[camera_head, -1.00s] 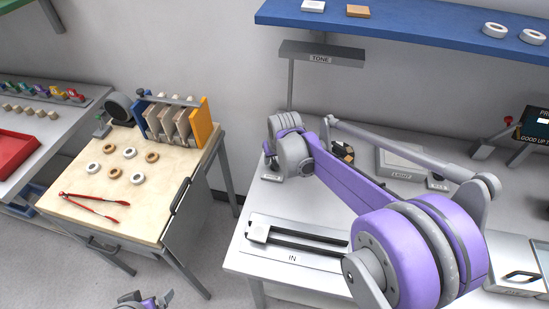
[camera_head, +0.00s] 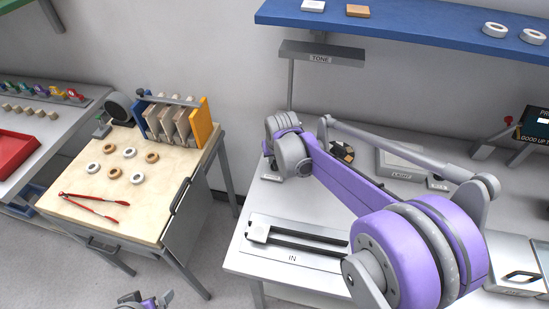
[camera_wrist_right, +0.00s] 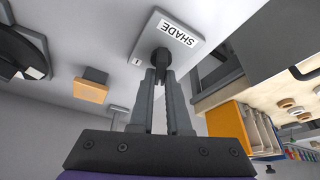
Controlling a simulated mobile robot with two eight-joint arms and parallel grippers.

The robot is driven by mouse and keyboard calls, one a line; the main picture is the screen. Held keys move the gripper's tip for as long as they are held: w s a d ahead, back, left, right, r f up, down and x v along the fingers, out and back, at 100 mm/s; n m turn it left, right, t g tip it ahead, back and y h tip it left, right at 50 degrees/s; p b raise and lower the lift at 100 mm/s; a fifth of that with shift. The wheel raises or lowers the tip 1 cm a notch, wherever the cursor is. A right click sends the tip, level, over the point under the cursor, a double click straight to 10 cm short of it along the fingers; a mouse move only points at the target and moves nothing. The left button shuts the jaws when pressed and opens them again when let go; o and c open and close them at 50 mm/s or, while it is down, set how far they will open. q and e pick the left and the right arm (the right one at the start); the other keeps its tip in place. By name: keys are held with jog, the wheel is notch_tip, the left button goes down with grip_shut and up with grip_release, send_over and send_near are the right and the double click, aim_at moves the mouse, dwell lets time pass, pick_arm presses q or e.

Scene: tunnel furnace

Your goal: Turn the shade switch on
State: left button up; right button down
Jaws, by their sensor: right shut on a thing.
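The shade switch has a pale plate labelled SHADE (camera_wrist_right: 178,32) and a dark knob (camera_wrist_right: 162,60), both in the right wrist view. A mark like "I" shows on the plate beside the knob. My right gripper (camera_wrist_right: 162,76) is shut on the dark knob, its two fingers close together around it. The fingertips hide part of the knob, so I cannot tell which way it is set. In the head view my right wrist covers most of the switch, at the left end of the grey bench (camera_head: 240,263). My left gripper (camera_head: 140,301) shows only partly at the bottom edge; its jaws are unclear.
The LIGHT box (camera_head: 402,166) stands right of my right wrist. The IN slot plate (camera_head: 292,258) lies in front. The TONE lamp (camera_head: 322,53) and blue shelf (camera_head: 420,30) are above. A wooden-topped table (camera_head: 75,205) with rings and red tongs stands left.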

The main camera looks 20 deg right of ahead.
jog(key=m+h, duration=0.1)
jog(key=m, duration=0.2)
jog(key=m+g, duration=0.1)
jog(key=m, duration=0.1)
jog(key=shift+m+h, duration=0.4)
jog(key=m, duration=0.2)
jog(key=m+g+h, duration=0.1)
jog(key=m, duration=0.2)
jog(key=shift+d+g, duration=0.1)
jog(key=shift+g, duration=0.2)
jog(key=c, duration=0.9)
grip_release()
jog(key=v, duration=1.1)
jog(key=shift+f, duration=0.15)
